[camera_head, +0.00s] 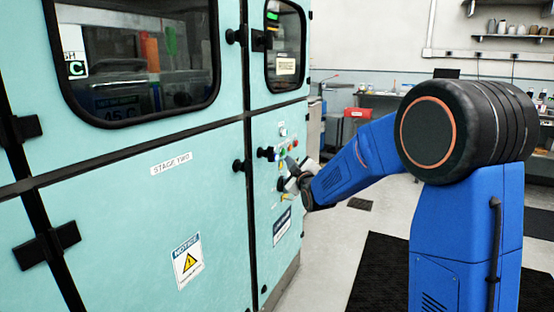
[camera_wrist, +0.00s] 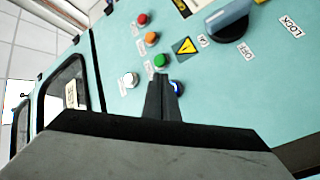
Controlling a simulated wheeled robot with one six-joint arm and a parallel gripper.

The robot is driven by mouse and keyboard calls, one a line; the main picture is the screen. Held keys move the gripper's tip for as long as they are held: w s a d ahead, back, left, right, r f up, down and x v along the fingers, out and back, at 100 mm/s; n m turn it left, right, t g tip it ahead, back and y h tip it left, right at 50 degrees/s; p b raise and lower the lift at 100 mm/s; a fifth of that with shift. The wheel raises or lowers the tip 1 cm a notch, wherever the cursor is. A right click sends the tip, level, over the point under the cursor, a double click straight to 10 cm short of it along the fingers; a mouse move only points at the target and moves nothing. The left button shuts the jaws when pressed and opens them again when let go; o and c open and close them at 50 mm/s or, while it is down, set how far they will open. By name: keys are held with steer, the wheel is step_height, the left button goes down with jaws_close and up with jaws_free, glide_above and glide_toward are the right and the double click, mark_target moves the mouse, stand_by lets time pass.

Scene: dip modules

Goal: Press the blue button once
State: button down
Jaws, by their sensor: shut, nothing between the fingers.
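The blue button (camera_wrist: 177,87) is on the teal cabinet panel in the wrist view. It is partly hidden behind the fingertips of my gripper (camera_wrist: 163,80). The fingers are shut with nothing between them, and their tips overlap the button's left side in the picture. I cannot tell whether they touch it.
Around the blue button are a green button (camera_wrist: 161,60), a white button (camera_wrist: 130,80), an orange button (camera_wrist: 152,39) and a red button (camera_wrist: 143,19). A rotary switch (camera_wrist: 229,20) sits at upper right. Black door handles (camera_head: 238,165) stick out left of the panel.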

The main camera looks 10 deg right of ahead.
steer(key=shift+w+a, duration=0.45)
steer(key=shift+a, duration=0.15)
steer(key=shift+a, duration=0.15)
stand_by(1.7)
steer(key=shift+w+a, duration=0.2)
steer(key=shift+a, duration=0.05)
steer(key=shift+w+a, duration=0.25)
steer(key=shift+a, duration=0.05)
stand_by(0.9)
steer(key=shift+d, duration=0.1)
steer(key=shift+s+d, duration=0.5)
steer(key=shift+d, duration=0.05)
steer(key=shift+d, duration=0.1)
stand_by(0.4)
steer(key=s+d, duration=0.1)
steer(key=d, duration=0.1)
steer(key=s+d, duration=0.2)
stand_by(0.4)
